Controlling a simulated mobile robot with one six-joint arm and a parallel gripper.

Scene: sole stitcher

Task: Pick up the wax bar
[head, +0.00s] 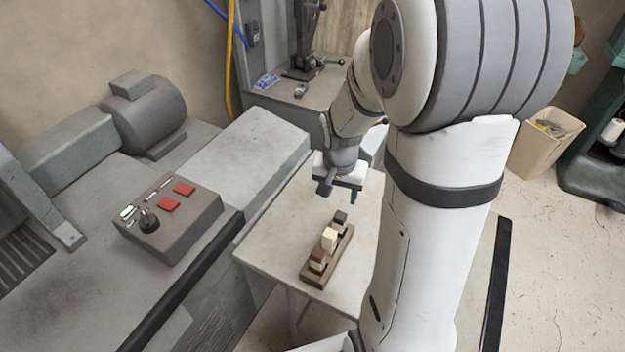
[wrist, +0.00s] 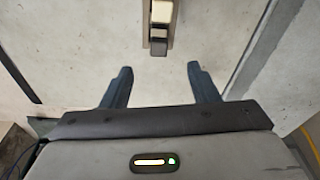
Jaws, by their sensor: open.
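A narrow brown wooden rack (head: 320,281) lies on the pale table. It holds a brown-topped block (head: 318,256), a cream block (head: 330,238) and a dark block (head: 340,216) in a row. No label shows which one is the wax bar. My gripper (head: 340,194) is open and empty above the table, just beyond the dark end of the rack. In the wrist view my two fingers (wrist: 161,70) are apart. The dark block (wrist: 159,47) and the cream block (wrist: 161,12) lie ahead, nearly centred between them; the brown-topped block is out of that view.
A grey machine with a control box (head: 168,220) stands left of the table (head: 270,245). A bench with a press (head: 303,45) is behind. A beige bin (head: 543,140) stands at the right. The table around the rack is clear.

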